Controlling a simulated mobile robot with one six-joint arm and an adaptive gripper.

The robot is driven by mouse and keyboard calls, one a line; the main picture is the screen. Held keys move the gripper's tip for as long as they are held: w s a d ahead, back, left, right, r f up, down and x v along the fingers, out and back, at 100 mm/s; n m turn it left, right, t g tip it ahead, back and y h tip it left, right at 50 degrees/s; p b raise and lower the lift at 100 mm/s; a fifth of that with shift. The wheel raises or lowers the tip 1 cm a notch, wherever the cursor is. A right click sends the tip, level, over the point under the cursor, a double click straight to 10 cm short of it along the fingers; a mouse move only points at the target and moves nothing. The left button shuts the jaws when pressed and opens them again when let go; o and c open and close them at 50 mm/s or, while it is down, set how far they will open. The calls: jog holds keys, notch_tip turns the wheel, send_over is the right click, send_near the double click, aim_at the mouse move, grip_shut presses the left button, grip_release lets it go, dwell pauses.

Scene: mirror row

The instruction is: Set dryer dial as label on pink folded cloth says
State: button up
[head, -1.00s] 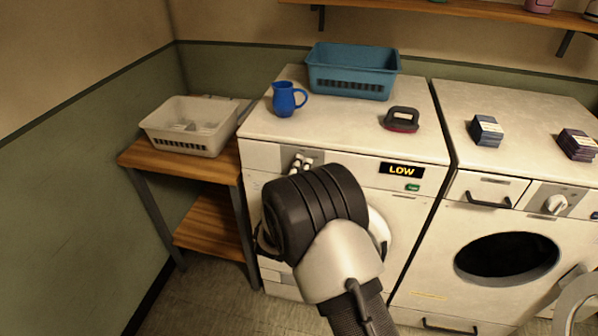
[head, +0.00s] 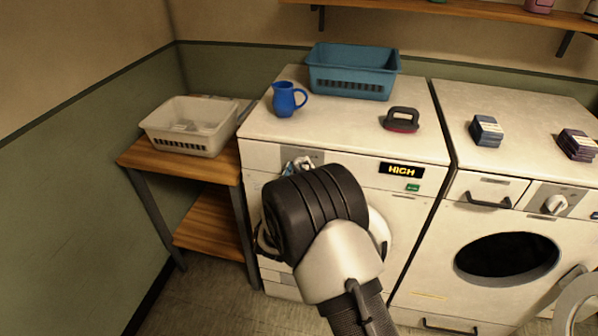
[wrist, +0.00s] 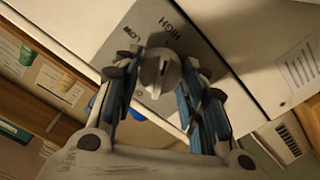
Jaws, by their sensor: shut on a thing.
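The dryer (head: 415,160) is the white machine on the left. Its lit display (head: 402,170) reads HIGH, above a small green button (head: 413,188). My gripper (wrist: 158,76) is shut on the grey dial (wrist: 160,72), with blue-padded fingers on both sides of it. LOW and HIGH are printed on the grey panel (wrist: 150,32) beyond the dial. Two folded cloth stacks lie on the right machine, one blue-grey (head: 486,131) and one dark purplish (head: 577,145). Their pale labels are too small to read. I cannot make out a clearly pink cloth.
A pale basket (head: 190,126) sits on the wooden side table (head: 160,158). The right machine (head: 455,240) has its own white dial (head: 555,204).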

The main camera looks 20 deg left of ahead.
dwell(0.5)
jog(key=o, duration=1.1)
jog(key=s, duration=1.2)
jog(key=shift+d, duration=0.2)
